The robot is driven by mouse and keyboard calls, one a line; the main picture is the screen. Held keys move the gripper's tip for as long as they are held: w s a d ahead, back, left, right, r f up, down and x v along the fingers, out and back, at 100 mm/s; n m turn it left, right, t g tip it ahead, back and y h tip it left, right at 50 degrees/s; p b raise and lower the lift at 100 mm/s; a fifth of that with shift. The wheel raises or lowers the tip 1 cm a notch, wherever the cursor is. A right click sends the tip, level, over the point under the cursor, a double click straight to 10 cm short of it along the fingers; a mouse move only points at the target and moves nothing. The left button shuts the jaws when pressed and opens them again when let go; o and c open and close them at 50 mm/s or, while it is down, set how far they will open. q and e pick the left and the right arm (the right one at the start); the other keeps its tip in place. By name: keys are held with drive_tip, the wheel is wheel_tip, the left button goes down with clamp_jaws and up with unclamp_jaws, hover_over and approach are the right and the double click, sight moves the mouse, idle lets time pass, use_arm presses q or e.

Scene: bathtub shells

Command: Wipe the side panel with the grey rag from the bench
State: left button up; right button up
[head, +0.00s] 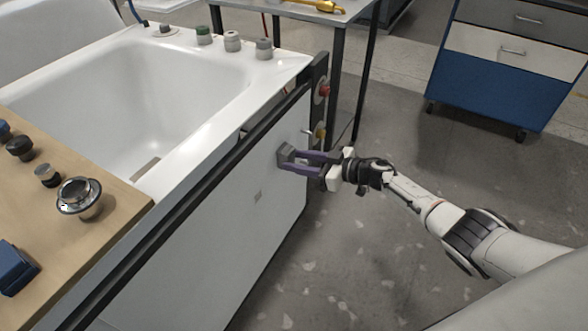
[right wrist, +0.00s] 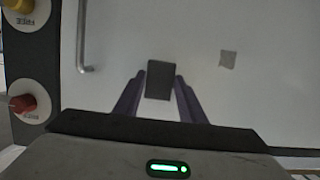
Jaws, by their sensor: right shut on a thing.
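The white side panel (head: 240,215) of the tub runs along the tub's near right side and fills most of the right wrist view (right wrist: 265,95). A small grey patch (head: 257,195) marks it; the patch also shows in the right wrist view (right wrist: 227,59). My right gripper (head: 291,158), with purple fingers, is shut on the dark grey rag (right wrist: 160,80), folded like a small block. The rag is at the panel's upper right part; I cannot tell whether it touches. The patch lies lower left of it in the head view. My left gripper is not in view.
A bar handle (right wrist: 84,45) sticks out from the panel near my gripper. A red knob (head: 324,90) and a yellow knob (head: 320,134) sit at the panel's end. A wooden board with fittings (head: 110,210) lies across the tub. A blue drawer cabinet (head: 490,85) stands at the back right.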

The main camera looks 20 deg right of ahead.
drive_tip(key=shift+d, duration=0.1)
drive_tip(key=shift+s+d+r+p, duration=0.1)
drive_tip(key=shift+s+d+p, duration=0.15)
drive_tip(key=shift+p, duration=0.1)
drive_tip(key=shift+s+d+p, duration=0.6)
drive_tip(key=shift+s+d, duration=0.2)
drive_tip(key=shift+s, duration=0.25)
drive_tip(key=shift+s+d+p, duration=0.55)
drive_tip(key=shift+s+d, duration=0.2)
drive_tip(key=shift+s, duration=0.3)
drive_tip(key=shift+s+d+p, duration=0.55)
drive_tip(key=shift+s+d, duration=0.4)
drive_tip(key=shift+s, duration=0.2)
